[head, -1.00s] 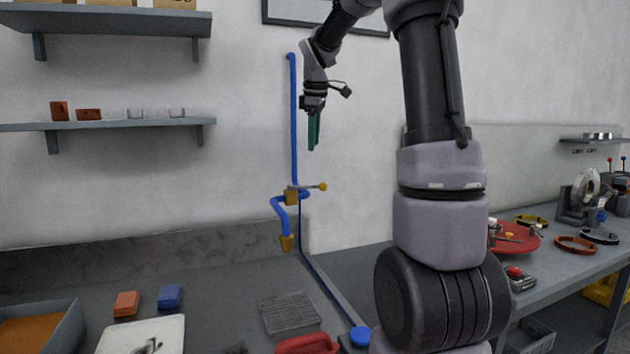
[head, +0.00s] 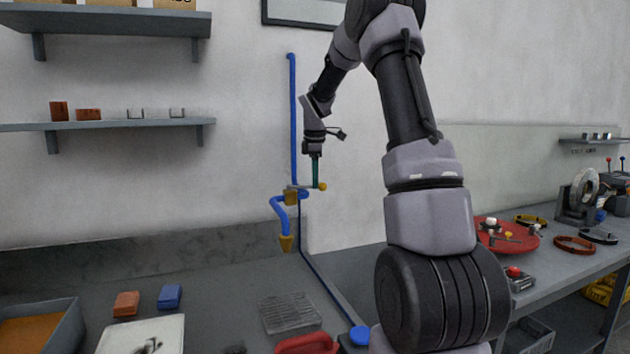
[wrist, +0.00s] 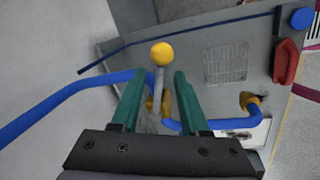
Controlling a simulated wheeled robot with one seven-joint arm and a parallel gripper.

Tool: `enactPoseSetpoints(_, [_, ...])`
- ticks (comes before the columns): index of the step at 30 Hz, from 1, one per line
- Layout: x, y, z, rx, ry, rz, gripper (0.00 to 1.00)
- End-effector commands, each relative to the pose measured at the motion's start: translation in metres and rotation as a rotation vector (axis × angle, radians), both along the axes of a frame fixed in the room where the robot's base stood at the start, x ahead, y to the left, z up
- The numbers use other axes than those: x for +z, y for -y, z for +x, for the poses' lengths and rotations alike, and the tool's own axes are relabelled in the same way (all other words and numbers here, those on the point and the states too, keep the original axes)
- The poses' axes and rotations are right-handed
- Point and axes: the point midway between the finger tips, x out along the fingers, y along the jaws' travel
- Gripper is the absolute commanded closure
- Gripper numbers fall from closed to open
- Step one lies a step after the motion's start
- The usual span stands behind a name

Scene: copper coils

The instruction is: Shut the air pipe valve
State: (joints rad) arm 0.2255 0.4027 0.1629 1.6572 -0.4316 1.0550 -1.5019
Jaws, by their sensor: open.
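The air pipe valve is a brass body (head: 291,196) on the blue air pipe (head: 293,120) at the wall, with a lever ending in a yellow knob (head: 323,187). In the head view the lever points right, across the line of the upright pipe. My gripper (head: 316,187) is right at the lever, fingers pointing down. In the wrist view the green fingers (wrist: 158,80) are open, one on each side of the grey lever (wrist: 159,82), with the yellow knob (wrist: 162,54) beyond their tips. I cannot tell whether either finger touches the lever. The brass body is partly hidden.
Below is a grey bench with a metal grate (head: 290,312), a red object (head: 305,344), a blue cap (head: 359,336) and a brown and a blue block (head: 170,296). The wall is close behind the pipe.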

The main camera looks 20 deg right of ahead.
Motion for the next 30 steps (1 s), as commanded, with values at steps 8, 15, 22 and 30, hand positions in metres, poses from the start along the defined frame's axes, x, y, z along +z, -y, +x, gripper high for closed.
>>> enactPoseSetpoints(8, [-0.0064, 0.0003, 0.0012, 0.0, 0.0, 0.0, 0.55])
enactPoseSetpoints(15, [-0.0061, 0.0003, 0.0012, 0.0, 0.0, 0.0, 1.0])
enactPoseSetpoints(22, [-0.006, 0.0003, 0.0011, 0.0, 0.0, 0.0, 1.0])
enactPoseSetpoints(30, [-0.0058, 0.0003, 0.0012, 0.0, 0.001, 0.0, 1.0])
